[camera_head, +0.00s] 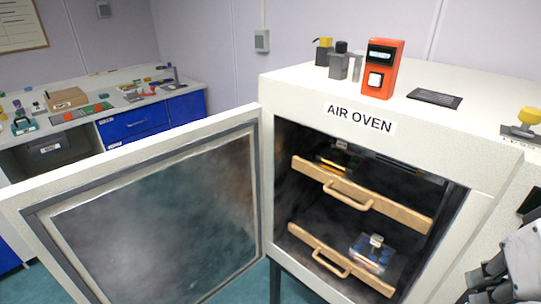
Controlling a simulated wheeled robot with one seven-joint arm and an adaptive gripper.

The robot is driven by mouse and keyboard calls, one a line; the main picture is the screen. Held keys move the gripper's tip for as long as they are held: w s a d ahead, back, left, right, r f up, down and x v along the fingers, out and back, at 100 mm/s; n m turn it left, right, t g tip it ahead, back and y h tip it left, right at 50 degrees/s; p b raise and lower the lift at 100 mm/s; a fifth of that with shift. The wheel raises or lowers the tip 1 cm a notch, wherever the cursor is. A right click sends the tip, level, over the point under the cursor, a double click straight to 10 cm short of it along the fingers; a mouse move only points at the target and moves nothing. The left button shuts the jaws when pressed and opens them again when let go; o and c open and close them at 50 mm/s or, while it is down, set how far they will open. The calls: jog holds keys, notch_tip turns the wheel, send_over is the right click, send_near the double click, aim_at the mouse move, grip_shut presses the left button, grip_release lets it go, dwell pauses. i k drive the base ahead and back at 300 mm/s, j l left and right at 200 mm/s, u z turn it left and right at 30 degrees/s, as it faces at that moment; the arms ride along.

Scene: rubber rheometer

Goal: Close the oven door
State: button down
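The air oven (480,168) is a white box labelled "AIR OVEN", standing at the right. Its door (150,215) is hinged at the oven's left front edge and stands wide open, swung out to the left with its dark inner panel facing me. Inside the oven are an upper drawer or rack with a wooden front (385,200) and a lower one (312,248). A small clear and metal item (372,250) sits on the lower level. Part of my gripper or wrist (510,270) shows at the lower right edge, right of the oven opening. Its fingertips are not clearly visible.
An orange device (383,68), small grey fixtures (345,62) and a dark flat plate (434,98) sit on the oven top. A yellow-knobbed item (525,122) is at its right. A bench (190,88) with blue drawers (135,122) and several small items stands behind the door.

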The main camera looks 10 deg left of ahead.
aim_at(176, 215)
jog(key=j+z, duration=0.2)
jog(key=j, duration=0.25)
jog(key=k+j+z, duration=0.2)
jog(key=j, duration=0.25)
jog(key=j+z, duration=0.15)
jog(key=j, duration=0.3)
jog(key=k+j+z, duration=0.2)
jog(key=j, duration=0.25)
jog(key=k+j+z, duration=0.2)
jog(key=j, duration=0.2)
jog(key=k+j, duration=0.1)
jog(key=j, duration=0.25)
jog(key=k+j, duration=0.15)
jog(key=j, duration=0.2)
jog(key=k+j, duration=0.1)
jog(key=j, duration=0.25)
jog(key=k+j, duration=0.15)
jog(key=j, duration=0.2)
jog(key=k+j, duration=0.1)
jog(key=j, duration=0.3)
jog(key=k+j+z, duration=0.1)
jog(key=j, duration=0.25)
